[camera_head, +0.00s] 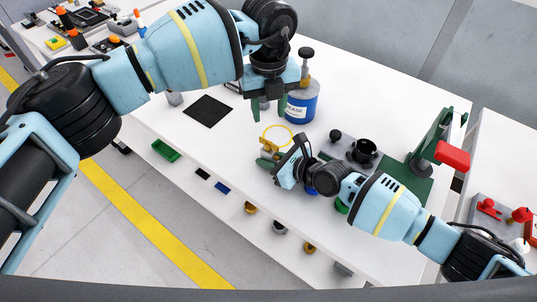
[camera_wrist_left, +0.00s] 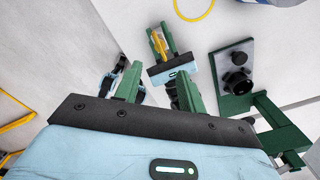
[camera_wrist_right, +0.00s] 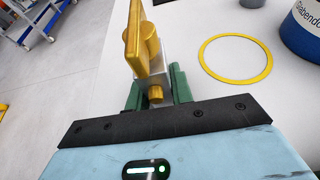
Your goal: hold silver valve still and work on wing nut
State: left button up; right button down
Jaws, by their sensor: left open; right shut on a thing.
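My right gripper (camera_head: 268,158) is shut on the silver valve (camera_wrist_right: 158,80), whose grey body sits between the green fingers in the right wrist view. A brass-gold wing nut (camera_wrist_right: 135,38) stands up at the valve's far end. It also shows in the head view (camera_head: 268,143) and the left wrist view (camera_wrist_left: 158,44). My left gripper (camera_head: 268,108) is open and empty, above the table and apart from the valve. In the left wrist view, the right gripper and the brass part lie beyond the left fingers (camera_wrist_left: 158,90). The silver body is mostly hidden there.
A yellow ring (camera_head: 290,129) lies on the white table beside the valve. A blue can (camera_head: 302,107) stands behind it, close to my left gripper. A dark green stand (camera_head: 405,190) with a red block (camera_head: 453,155) is at the right. A black square (camera_head: 208,110) lies left.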

aim_at(268, 141)
pick_arm(q)
jog(key=w+a+m+g+h, duration=0.1)
jog(key=m, duration=0.8)
jog(key=w+a+m+g+h, duration=0.1)
jog(key=m, duration=0.9)
jog(key=w+a+r+m+h, duration=0.1)
jog(key=a+m, duration=0.1)
jog(key=m, duration=0.7)
jog(key=shift+a+m+g+h, duration=0.1)
jog(key=shift+m+g+h, duration=0.2)
jog(key=shift+g+h, duration=0.1)
jog(key=x, duration=1.2)
jog(key=shift+a, duration=0.1)
jog(key=shift+w, duration=0.1)
grip_shut()
